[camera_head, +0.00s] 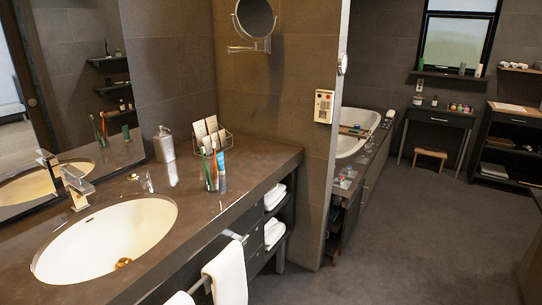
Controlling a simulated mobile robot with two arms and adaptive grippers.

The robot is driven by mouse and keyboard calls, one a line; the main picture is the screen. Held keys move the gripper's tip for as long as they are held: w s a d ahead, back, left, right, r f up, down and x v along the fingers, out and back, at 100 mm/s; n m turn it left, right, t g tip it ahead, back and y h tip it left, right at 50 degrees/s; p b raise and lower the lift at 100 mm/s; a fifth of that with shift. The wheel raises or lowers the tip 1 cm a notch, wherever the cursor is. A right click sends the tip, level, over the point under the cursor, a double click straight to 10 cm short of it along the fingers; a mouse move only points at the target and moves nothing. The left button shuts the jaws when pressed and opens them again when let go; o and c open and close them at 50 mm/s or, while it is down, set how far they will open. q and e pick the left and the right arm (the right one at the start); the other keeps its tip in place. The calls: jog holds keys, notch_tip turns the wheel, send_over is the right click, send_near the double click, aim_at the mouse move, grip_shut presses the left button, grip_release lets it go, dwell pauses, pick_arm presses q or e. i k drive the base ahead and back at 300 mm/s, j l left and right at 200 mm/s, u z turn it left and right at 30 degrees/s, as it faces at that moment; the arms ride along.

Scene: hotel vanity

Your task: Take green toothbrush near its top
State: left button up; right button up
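A green toothbrush (203,154) stands upright, leaning a little to the left, in a clear glass (209,179) on the dark vanity counter. A thin red or orange brush handle (214,155) and a blue-and-white tube (221,171) share the glass. The green toothbrush's upper part sticks out above the rim and is at the left of the group. Neither of my grippers shows in the head view.
An oval sink (105,238) with a chrome faucet (76,184) is at the left. A soap dispenser (163,144) and a wire rack of cards (211,133) stand behind the glass. White towels (226,273) hang at the front edge. The counter right of the glass is clear.

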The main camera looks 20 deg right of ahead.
aim_at(202, 150)
jog(key=i+z, duration=0.25)
jog(key=i+l+u, duration=0.25)
jog(key=l, duration=0.3)
jog(key=i+l+u, duration=0.15)
jog(key=l, duration=0.1)
